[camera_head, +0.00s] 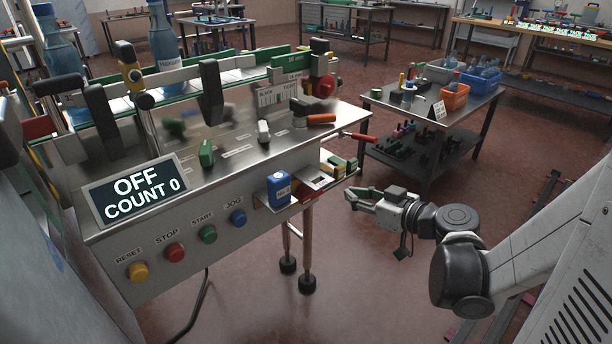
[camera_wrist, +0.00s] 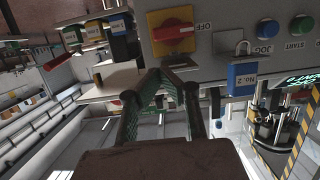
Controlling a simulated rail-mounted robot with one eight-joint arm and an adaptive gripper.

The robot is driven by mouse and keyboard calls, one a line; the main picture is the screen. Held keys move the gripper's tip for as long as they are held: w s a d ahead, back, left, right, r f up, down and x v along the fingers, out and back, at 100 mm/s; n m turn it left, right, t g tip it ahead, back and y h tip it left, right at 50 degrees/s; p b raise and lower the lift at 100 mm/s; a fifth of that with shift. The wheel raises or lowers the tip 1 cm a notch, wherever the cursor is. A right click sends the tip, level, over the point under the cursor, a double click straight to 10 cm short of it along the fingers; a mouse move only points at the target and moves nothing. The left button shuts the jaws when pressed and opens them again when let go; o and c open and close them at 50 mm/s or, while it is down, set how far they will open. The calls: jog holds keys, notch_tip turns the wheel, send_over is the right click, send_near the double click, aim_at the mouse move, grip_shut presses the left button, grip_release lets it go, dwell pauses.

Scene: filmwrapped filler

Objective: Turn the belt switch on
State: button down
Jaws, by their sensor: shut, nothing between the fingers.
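The red rotary switch (camera_wrist: 173,38) sits on a yellow plate on the front panel in the wrist view. Its handle lies across the picture, with one end toward the OFF label (camera_wrist: 203,27). In the head view I cannot clearly make it out. The display (camera_head: 138,194) reads OFF and COUNT 0. My gripper (camera_head: 350,196) is shut and empty, to the right of the panel in the head view. In the wrist view its fingertips (camera_wrist: 163,72) come together just below the yellow plate. I cannot tell whether they touch anything.
RESET, STOP, START and JOG buttons line the panel. A small shelf (camera_head: 313,179) juts out near it. A side table (camera_head: 380,98) stands behind; floor near my gripper is clear.

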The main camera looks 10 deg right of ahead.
aim_at(309, 194)
jog(key=b+x, duration=0.2)
jog(key=x, duration=0.8)
jog(key=shift+d+b, duration=0.3)
